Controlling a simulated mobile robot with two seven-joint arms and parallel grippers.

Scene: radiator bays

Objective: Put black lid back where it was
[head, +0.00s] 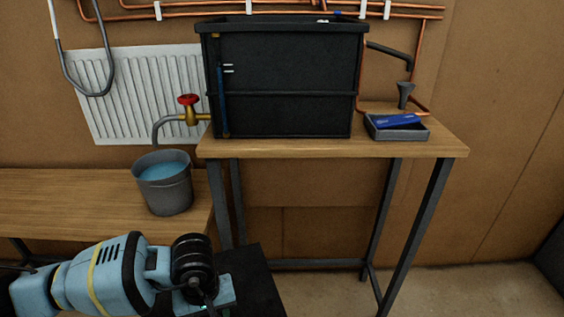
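A flat black panel, which looks like the black lid (258,282), shows at the bottom of the head view, partly cut off by the frame edge. My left gripper (218,294) is at its left edge and appears shut on it; the fingertips are partly hidden. The lid is held low, in front of the bench and the table. A large black tank (285,88) stands upright on the wooden table, with a raised rim (280,27) around its top. My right gripper is not in view.
A grey bucket of blue water (164,183) stands on the lower bench (85,205), below a red-handled tap (188,104). Copper pipes (180,12) and a radiator (135,95) are behind.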

